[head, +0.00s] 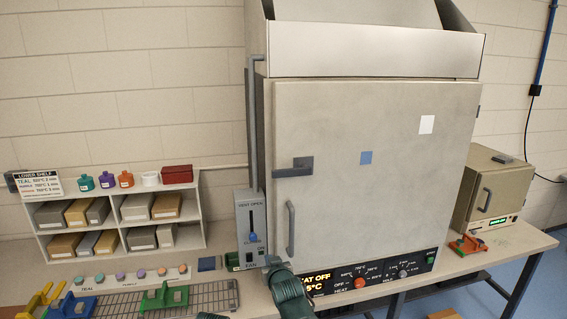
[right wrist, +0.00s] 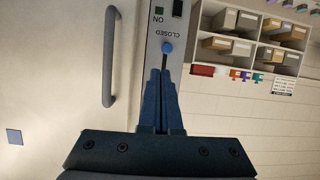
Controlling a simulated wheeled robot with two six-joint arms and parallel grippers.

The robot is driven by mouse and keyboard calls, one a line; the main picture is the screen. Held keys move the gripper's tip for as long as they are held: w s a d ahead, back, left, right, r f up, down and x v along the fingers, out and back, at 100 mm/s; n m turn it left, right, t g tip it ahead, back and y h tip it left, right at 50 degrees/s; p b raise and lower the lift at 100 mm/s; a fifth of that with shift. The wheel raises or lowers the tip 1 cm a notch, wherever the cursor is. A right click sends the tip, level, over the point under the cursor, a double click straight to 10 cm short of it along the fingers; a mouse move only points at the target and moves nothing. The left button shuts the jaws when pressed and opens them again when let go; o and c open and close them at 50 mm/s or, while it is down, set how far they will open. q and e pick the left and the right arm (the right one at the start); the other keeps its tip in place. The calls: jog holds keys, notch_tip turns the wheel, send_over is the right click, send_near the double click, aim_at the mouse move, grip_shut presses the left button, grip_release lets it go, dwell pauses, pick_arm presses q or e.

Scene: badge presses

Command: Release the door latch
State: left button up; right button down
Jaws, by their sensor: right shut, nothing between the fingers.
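The door latch (head: 293,167) is a dark grey bar near the left edge of the big grey kiln door (head: 380,190), lying about horizontal. The door looks closed. Below the latch is the upright door handle (head: 291,228), also in the right wrist view (right wrist: 112,70). My right gripper (head: 271,264) is low in front of the kiln's left edge, below handle and latch. In the right wrist view its fingers (right wrist: 160,75) are shut and empty, pointing toward the blue vent knob (right wrist: 167,47); contact is unclear. The latch is outside that view.
The vent and fan panel (head: 250,212) stands left of the door. Part of the heat panel's display (head: 315,281) is hidden by my arm. A shelf unit (head: 200,222) stands left, with a wire rack (head: 215,297) before it. A small oven (head: 490,195) is right.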

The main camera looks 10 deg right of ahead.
jog(key=w+d+r+t+p, duration=0.1)
jog(key=d+r+t+p, duration=0.15)
jog(key=r, duration=0.55)
jog(key=w+d+r+t+p, duration=0.2)
jog(key=r+p, duration=0.1)
jog(key=r, duration=0.5)
jog(key=t+p, duration=0.2)
jog(key=t, duration=0.1)
send_near(284, 170)
notch_tip(284, 170, up, 5)
jog(key=s, duration=0.2)
pick_arm(q)
notch_tip(284, 170, up, 9)
jog(key=shift+r, duration=0.2)
pick_arm(e)
jog(key=shift+w+a+f+m, duration=0.2)
jog(key=shift+a+f+m, duration=0.1)
jog(key=shift+a+m, duration=0.1)
jog(key=shift+w, duration=0.1)
jog(key=p+x, duration=0.3)
jog(key=x, duration=0.7)
notch_tip(284, 170, down, 4)
jog(key=b, duration=0.3)
jog(key=shift+d+b, duration=0.15)
jog(key=shift+b, duration=0.25)
pick_arm(q)
jog(key=shift+f, duration=0.35)
pick_arm(e)
jog(key=shift+r, duration=0.1)
